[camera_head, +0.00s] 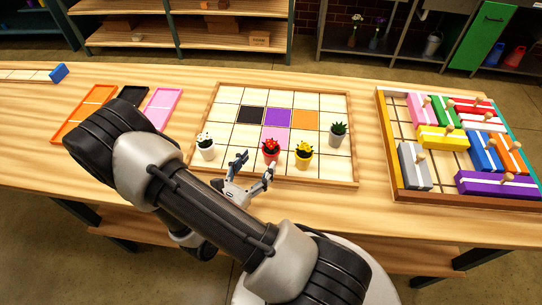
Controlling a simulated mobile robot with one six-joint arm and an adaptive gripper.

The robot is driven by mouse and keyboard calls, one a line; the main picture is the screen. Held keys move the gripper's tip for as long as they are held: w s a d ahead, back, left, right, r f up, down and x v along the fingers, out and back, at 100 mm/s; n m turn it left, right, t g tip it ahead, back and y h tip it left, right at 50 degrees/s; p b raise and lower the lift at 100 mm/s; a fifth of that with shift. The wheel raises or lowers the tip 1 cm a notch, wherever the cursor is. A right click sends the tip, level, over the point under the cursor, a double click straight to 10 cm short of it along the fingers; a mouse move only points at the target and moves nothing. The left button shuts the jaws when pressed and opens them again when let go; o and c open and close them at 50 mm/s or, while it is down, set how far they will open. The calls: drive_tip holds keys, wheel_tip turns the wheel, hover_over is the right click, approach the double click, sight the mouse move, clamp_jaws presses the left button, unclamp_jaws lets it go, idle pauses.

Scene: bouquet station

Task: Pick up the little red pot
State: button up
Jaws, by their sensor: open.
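The little red pot (270,157) holds red flowers and stands upright on the front part of the tiled board (345,160). My gripper (254,165) is open, just left of and in front of the red pot. Its fingers are spread, one reaching up on the left and one close to the pot's front. I cannot tell whether a finger touches the pot. My arm crosses the lower left of the view and hides part of the board's front edge.
A white pot (206,153) stands left of the gripper. A yellow pot (304,161) stands close right of the red pot, and a grey pot (338,140) with a green plant farther right. A block puzzle tray (393,174) is at right; coloured trays (162,109) are at left.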

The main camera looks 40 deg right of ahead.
sight(269, 151)
drive_tip(key=x, duration=0.2)
drive_tip(key=shift+w+d, duration=0.1)
drive_tip(key=shift+d, duration=0.3)
drive_tip(key=shift+f+b+x, duration=0.1)
drive_tip(key=shift+b+x, duration=0.45)
drive_tip(key=shift+x, duration=0.75)
drive_tip(key=shift+f+b+x, duration=0.15)
drive_tip(key=shift+b+x, duration=0.35)
drive_tip(key=shift+x, duration=0.8)
drive_tip(key=shift+d, duration=0.1)
drive_tip(key=c, duration=1.5)
